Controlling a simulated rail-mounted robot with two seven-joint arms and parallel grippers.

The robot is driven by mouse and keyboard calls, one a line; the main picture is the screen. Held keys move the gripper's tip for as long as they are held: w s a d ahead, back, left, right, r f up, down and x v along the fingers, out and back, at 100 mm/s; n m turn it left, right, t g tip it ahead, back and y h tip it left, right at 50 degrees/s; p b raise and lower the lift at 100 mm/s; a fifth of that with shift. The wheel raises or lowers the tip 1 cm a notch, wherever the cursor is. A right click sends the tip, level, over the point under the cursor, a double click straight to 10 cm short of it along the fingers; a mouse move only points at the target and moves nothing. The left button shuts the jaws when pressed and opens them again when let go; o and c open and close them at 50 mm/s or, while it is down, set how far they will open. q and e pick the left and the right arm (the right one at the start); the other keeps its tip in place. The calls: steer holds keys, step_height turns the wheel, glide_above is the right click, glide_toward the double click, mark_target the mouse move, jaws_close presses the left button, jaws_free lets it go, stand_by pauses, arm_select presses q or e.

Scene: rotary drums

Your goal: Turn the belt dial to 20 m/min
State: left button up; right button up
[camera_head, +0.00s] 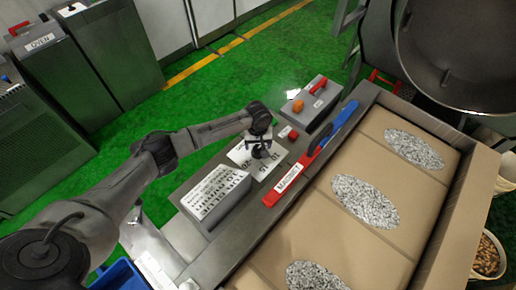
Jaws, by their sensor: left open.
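The belt dial's white scale plate (240,154) lies on the grey console beside the conveyor, with printed numbers partly visible around its edge. My left gripper (261,152) is directly over the plate, pointing down. Its jaws are open around or just above the dark dial knob, which is mostly hidden by the gripper. I cannot tell whether the fingers touch the knob or which number it points to. My right gripper is not in view.
A sloped text sign (215,192) stands left of the dial. A red and blue magnet bar (313,153) lies along the conveyor (310,235), which carries several grey heaps. A grey box with a red handle (311,103) and orange knob stands beyond. A large drum (460,55) hangs at upper right.

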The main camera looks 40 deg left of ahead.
mark_target(258, 148)
arm_select(q)
steer(key=shift+f, duration=1.75)
steer(key=shift+c, duration=0.3)
steer(key=c, duration=0.9)
steer(key=shift+o, duration=0.2)
